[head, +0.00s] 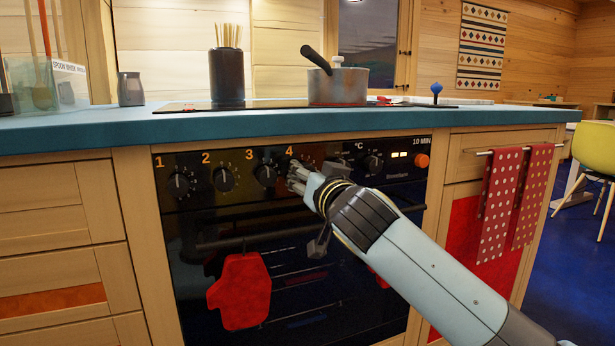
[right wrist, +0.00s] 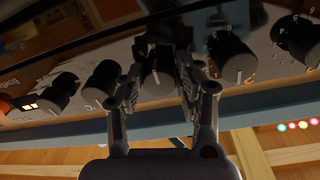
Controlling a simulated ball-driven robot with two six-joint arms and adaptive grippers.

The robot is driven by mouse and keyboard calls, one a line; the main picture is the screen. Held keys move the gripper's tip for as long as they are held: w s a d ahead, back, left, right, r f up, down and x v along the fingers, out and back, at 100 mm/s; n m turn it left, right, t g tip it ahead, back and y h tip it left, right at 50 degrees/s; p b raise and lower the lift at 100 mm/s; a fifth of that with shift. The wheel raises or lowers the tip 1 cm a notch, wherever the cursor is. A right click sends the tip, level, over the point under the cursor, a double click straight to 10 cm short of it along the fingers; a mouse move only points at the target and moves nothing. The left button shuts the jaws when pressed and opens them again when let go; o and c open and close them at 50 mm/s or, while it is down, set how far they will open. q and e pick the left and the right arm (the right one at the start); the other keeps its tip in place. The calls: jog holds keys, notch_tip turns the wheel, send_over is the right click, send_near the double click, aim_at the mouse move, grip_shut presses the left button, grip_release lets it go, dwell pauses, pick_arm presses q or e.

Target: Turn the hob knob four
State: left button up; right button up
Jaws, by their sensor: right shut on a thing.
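The black oven front carries a row of dark knobs under orange numbers 1 to 4. Knob one (head: 179,184), knob two (head: 224,178) and knob three (head: 264,174) show clearly in the head view. My right gripper (head: 297,178) is at the front panel just below the number 4, covering most of knob four there. In the right wrist view, knob four (right wrist: 160,77) sits between the fingers of my right gripper (right wrist: 158,85), which are shut on it. A pale mark shows on its face. My left gripper is in neither view.
More knobs stand to the right, including the °C knob (head: 373,161), with an orange button (head: 422,160) beyond. An oven handle (head: 225,242) runs below, with a red mitt (head: 241,291) hanging. A pot (head: 338,86) stands on the hob. Spotted towels (head: 500,205) hang right.

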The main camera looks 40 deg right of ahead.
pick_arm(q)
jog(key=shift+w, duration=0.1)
pick_arm(e)
jog(key=shift+f, duration=0.25)
jog(key=o, duration=0.9)
jog(key=shift+o, duration=1.2)
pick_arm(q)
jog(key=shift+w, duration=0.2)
pick_arm(e)
jog(key=v, duration=1.2)
jog(key=shift+r, duration=0.2)
